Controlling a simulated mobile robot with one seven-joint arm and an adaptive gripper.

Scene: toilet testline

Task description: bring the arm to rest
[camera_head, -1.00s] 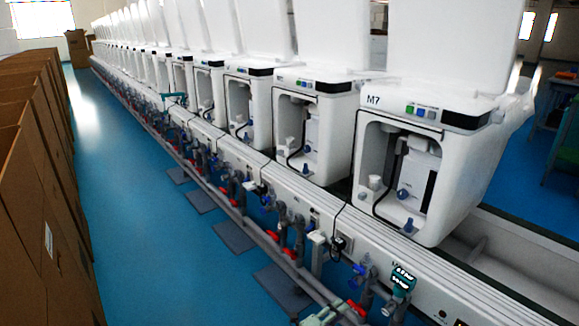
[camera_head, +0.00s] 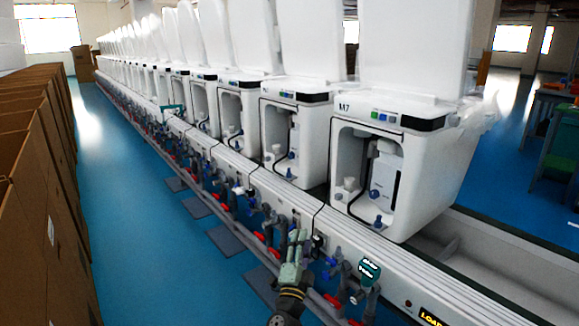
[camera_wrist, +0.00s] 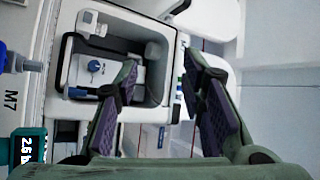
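My gripper (camera_head: 296,243) is low in front of the test line in the head view, with its fingers pointing up. In the wrist view my gripper (camera_wrist: 160,62) has its two purple-padded fingers wide apart, with nothing between them. Beyond the fingers in the wrist view is a white unit (camera_wrist: 172,110) with an open compartment. The lower part of my arm is cut off by the bottom edge of the head view.
A row of white toilet units, nearest marked M7 (camera_head: 430,190), stands on a long rail (camera_head: 370,262). Pipes and valves with a teal gauge (camera_head: 369,269) run along its front. Cardboard boxes (camera_head: 30,230) line the left.

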